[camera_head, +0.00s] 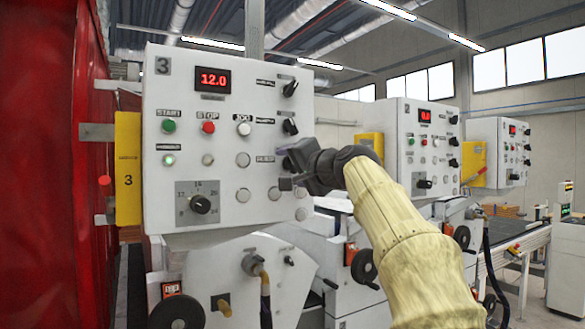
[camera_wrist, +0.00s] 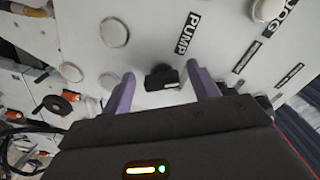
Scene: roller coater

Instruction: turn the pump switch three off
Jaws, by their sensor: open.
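The control panel marked 3 (camera_head: 222,135) stands upright on the left in the head view. My gripper (camera_head: 287,172) is at its right edge, over the lower right switch area, and hides the pump switch there. In the wrist view the pump switch (camera_wrist: 162,77) is a black knob beside the label PUMP (camera_wrist: 187,33). My gripper (camera_wrist: 162,71) is open, with one purple finger on each side of the switch. A gap shows between the knob and each finger. The depth of the fingertips relative to the panel face is hard to tell.
Two other black selector knobs (camera_head: 290,126) sit above my gripper on panel 3. White round buttons (camera_head: 243,160) lie to its left. A black dial (camera_head: 201,204) is at lower left. Panel 2 (camera_head: 412,135) stands behind to the right. A red wall (camera_head: 50,160) closes the left.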

